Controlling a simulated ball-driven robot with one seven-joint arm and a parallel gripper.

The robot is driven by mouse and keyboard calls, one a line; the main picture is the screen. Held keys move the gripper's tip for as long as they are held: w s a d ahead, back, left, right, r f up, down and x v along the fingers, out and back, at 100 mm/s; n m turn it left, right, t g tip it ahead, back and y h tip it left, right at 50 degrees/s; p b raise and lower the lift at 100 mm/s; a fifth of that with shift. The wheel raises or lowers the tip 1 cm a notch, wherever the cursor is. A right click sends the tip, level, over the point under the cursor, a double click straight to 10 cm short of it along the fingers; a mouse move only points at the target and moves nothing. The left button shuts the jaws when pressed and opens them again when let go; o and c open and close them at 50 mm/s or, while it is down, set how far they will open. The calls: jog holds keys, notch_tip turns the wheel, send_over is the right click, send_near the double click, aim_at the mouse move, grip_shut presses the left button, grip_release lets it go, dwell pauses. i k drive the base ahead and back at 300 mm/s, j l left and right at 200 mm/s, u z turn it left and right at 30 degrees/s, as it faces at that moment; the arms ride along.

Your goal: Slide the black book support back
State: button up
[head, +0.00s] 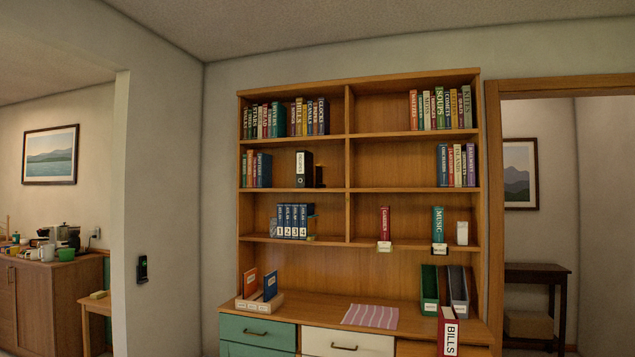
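A dark upright piece (319,176) stands just right of a black binder (304,169) with a white label, on the second shelf of the left column. It looks like the black book support, but it is small and dim, so its exact shape is hard to tell. I cannot tell if that is a support too. My gripper is not in view.
The wooden bookcase (347,160) holds several rows of books. On its desk are a striped cloth (370,316), a wooden rack (262,301) with books, and file holders (430,290). A red BILLS binder (450,332) stands at the desk's front right. A doorway opens at right.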

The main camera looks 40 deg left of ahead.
aim_at(319, 168)
jog(key=i+j+u, duration=0.65)
jog(key=i, duration=0.15)
jog(key=i+u, duration=0.3)
jog(key=i, duration=0.15)
jog(key=i+j, duration=0.15)
jog(key=i, duration=0.7)
jog(key=i+j+u, duration=0.1)
jog(key=i, duration=0.75)
